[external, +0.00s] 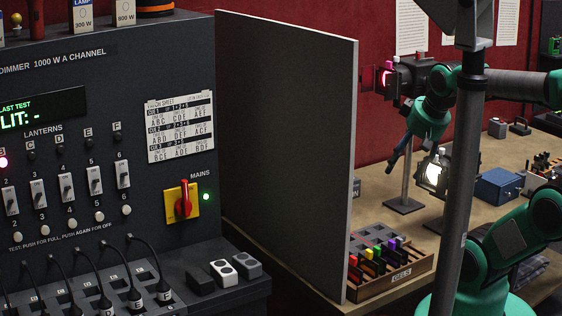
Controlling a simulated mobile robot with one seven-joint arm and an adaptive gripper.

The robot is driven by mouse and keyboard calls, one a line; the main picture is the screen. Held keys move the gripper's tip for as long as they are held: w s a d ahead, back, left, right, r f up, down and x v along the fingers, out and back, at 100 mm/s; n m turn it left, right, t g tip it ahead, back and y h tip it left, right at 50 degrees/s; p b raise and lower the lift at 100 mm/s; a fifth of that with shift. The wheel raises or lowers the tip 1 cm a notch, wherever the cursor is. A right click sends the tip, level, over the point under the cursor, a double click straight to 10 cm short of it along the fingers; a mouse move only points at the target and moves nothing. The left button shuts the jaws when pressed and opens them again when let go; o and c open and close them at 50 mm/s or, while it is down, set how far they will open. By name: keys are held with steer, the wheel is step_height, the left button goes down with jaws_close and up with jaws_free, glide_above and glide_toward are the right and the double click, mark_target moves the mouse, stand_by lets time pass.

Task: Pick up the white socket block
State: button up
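The white socket block (224,272) lies on the dark front ledge of the dimmer cabinet, at the lower middle of the external view. Dark round holes show on its top. A black block (201,279) sits just left of it and a grey block (246,265) just right of it. My gripper (394,161) is in the air at the upper right, beyond the grey upright panel and far from the white block. It is small and seen from the side, so I cannot tell whether its fingers are open or shut. Nothing clearly shows in it.
A tall grey panel (285,130) stands between the cabinet (110,70) and my arm's side. Plugged cables (113,260) crowd the ledge left of the blocks. A wooden gel box (410,275), a lit lamp (434,174) and a blue box (497,186) stand on the bench. A dark pole crosses the right.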

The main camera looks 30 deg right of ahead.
steer(key=w+a+r+n+p, duration=0.3)
steer(key=w+r+p, duration=0.5)
steer(key=r, duration=0.8)
steer(key=w+a+r+n+t+y+p, duration=0.1)
steer(key=w+a+r+p, duration=0.4)
steer(key=w+r, duration=0.8)
steer(key=w+a+r+n+p, duration=0.25)
steer(key=w+r+p, duration=0.45)
steer(key=r, duration=1.3)
steer(key=w+a+f+m+g+b, duration=0.1)
steer(key=w+a+f+b, duration=0.1)
steer(key=a+f, duration=0.5)
steer(key=w+a+f+m+g+b, duration=0.1)
steer(key=w+a+f+b, duration=0.15)
steer(key=f, duration=0.95)
steer(key=w+a+f+m+g+b, duration=0.1)
steer(key=w+a+f, duration=0.1)
steer(key=a+f, duration=0.5)
steer(key=s+a+f+m+g+b, duration=0.1)
steer(key=s+a+f+b, duration=0.1)
steer(key=f, duration=1.1)
steer(key=s+a+f+m+g+b, duration=0.1)
steer(key=s+a+f+b, duration=0.2)
steer(key=f, duration=1.1)
steer(key=s+a+f+m+g+h+b, duration=0.1)
steer(key=a+f, duration=0.4)
steer(key=f, duration=0.9)
steer(key=shift+s+a+m+g+b, duration=0.35)
steer(key=shift+s+m+b, duration=0.2)
steer(key=shift+s+b, duration=0.35)
